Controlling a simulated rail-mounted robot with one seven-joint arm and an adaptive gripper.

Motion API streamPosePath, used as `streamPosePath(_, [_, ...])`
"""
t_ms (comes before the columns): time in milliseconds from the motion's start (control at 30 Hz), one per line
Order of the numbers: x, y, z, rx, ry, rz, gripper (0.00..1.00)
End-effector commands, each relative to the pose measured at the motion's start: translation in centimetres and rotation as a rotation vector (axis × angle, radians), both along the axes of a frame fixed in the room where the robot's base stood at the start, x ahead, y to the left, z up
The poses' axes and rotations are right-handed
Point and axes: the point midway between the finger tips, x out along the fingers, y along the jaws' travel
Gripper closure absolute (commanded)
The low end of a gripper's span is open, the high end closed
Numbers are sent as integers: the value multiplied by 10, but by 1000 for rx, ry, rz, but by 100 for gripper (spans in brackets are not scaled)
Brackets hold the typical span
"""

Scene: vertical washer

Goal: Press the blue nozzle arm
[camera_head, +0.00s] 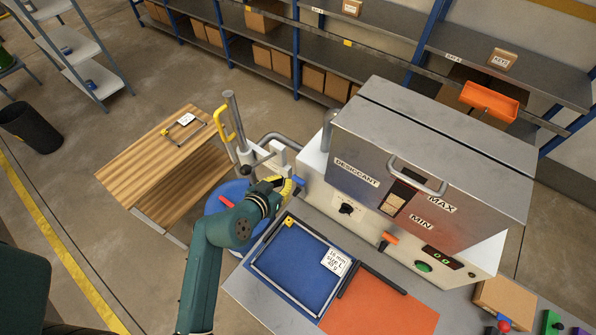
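My arm reaches up from the bottom of the view, and my gripper (284,186) is at the front left corner of the metal desiccant machine (375,155). Its yellow fingers are small and partly turned away, so I cannot tell whether they are open or shut. I cannot make out a blue nozzle arm clearly; it may be hidden behind my gripper and wrist. A white unit (283,157) with a grey pipe stands just behind my gripper. A blue round drum (215,205) is to the left, partly covered by my arm.
A blue tray (290,262) with a label card (334,262) and an orange mat (380,305) lie on the bench. A yellow handle (222,124) and grey post (235,120) rise behind my wrist. A wooden table (150,165) stands left. A cardboard box (503,302) sits right.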

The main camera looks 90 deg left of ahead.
Motion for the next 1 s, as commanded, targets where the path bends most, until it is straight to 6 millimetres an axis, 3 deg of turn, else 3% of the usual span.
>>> streamPosePath(367, [1, 3, -2, -1, 0, 1, 100])
streamPosePath(800, [31, 64, -41, -1, 0, 0, 100])
streamPosePath(1000, [37, 77, -51, -2, 1, 1, 100])
